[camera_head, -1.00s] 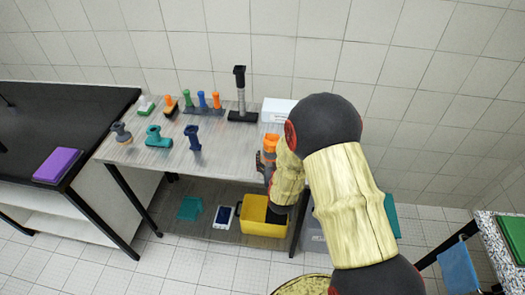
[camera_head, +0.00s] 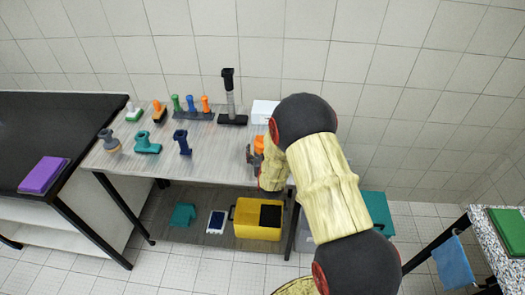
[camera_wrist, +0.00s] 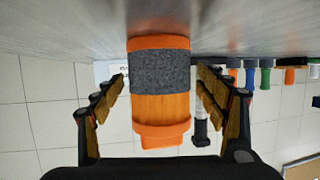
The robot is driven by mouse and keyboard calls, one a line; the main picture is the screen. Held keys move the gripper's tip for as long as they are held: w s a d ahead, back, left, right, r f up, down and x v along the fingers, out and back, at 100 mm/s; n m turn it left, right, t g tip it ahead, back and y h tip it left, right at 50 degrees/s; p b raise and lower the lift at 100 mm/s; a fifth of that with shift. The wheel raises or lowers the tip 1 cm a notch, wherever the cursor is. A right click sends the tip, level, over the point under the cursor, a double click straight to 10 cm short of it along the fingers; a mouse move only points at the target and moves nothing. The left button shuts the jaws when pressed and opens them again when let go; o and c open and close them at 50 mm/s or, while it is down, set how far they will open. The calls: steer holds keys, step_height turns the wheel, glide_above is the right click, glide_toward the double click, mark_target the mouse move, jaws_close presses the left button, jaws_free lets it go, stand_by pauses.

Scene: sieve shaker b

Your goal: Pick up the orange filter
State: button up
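The orange filter (camera_wrist: 160,108), a cylinder with a grey speckled band, stands on the grey table; the wrist view shows it upside down. My gripper (camera_wrist: 160,100) is open around it, one finger on each side. A gap shows between the filter and each finger, so neither seems to touch it. In the head view the filter's orange top (camera_head: 259,143) shows at the table's right front, partly hidden by my gripper (camera_head: 254,156) and arm.
A white box (camera_head: 264,112) and a tall black-and-grey device (camera_head: 230,100) stand behind the filter. Several coloured handled tools stand on the table's left part (camera_head: 110,162). A yellow bin (camera_head: 244,230) sits on the lower shelf. A black-topped bench (camera_head: 50,120) is at left.

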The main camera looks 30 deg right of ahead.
steer(key=c, duration=1.4)
steer(key=shift+r, duration=0.1)
steer(key=shift+c, duration=0.4)
